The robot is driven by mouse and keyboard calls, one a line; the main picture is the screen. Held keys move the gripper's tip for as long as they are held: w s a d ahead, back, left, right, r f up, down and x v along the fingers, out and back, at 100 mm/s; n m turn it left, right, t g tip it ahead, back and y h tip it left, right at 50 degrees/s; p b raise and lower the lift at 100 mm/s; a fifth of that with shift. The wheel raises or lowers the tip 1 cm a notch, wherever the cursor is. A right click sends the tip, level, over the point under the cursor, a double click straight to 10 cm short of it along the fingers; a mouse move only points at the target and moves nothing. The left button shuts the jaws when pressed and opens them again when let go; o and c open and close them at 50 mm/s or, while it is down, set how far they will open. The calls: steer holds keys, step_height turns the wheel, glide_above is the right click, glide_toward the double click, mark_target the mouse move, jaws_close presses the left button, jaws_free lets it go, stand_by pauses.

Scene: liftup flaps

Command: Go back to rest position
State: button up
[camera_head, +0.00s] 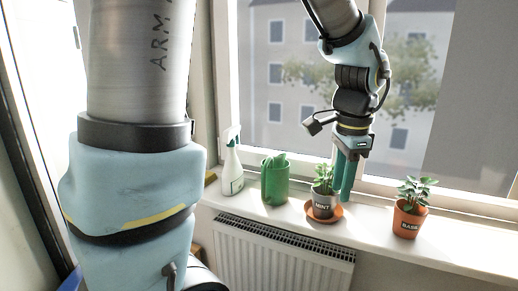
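My gripper (346,175) hangs from my arm at the upper right, pointing down over the window sill, with green fingers. Its fingertips are beside the right side of the plant pot labelled mint (322,205) and overlap its plant in the picture. I cannot tell whether they touch it. The fingers look close together, with no clear gap, and nothing is clearly held. The mint pot stands upright on an orange saucer (311,215).
On the sill (450,235) stand a white spray bottle (231,170), a green watering can (274,183) and an orange pot with a basil plant (408,220). A white radiator (270,260) is below. The window (290,90) is behind my gripper. Sill right of the basil is clear.

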steer(key=w+a+f+n, duration=0.1)
steer(key=a+f+n, duration=0.3)
steer(key=a+n, duration=0.3)
steer(key=w+a+f+n, duration=0.1)
steer(key=a+f+n, duration=0.3)
steer(key=a, duration=1.2)
steer(key=n, duration=0.4)
steer(key=shift+w+a+f+n, duration=0.25)
steer(key=shift+a+f+n, duration=0.05)
steer(key=shift+a+f, duration=0.1)
